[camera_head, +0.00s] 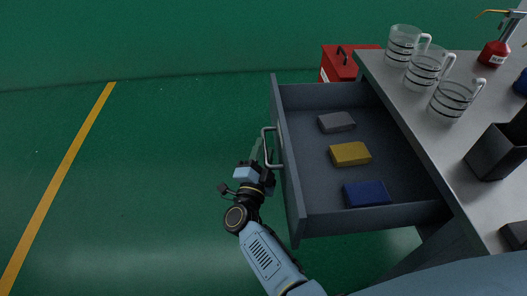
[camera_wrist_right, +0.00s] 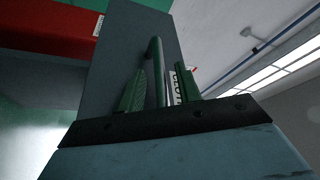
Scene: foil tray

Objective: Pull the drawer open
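The grey drawer (camera_head: 289,185) stands pulled out from the workbench, its inside in full view. Its metal bar handle (camera_head: 272,164) is on the front panel and also shows in the right wrist view (camera_wrist_right: 156,62). My right gripper (camera_head: 258,152) is at the handle, on the outer side of the drawer front. In the right wrist view its two green fingers (camera_wrist_right: 160,90) stand apart on either side of the bar, with a visible gap at the left finger. My left gripper is not in view.
In the drawer lie a grey block (camera_head: 336,122), a yellow block (camera_head: 350,154) and a blue block (camera_head: 367,194). Several glass mugs (camera_head: 428,66) and a dark bin (camera_head: 497,152) stand on the bench top (camera_head: 412,112). A red cabinet (camera_head: 340,66) is behind. Green floor is clear at left.

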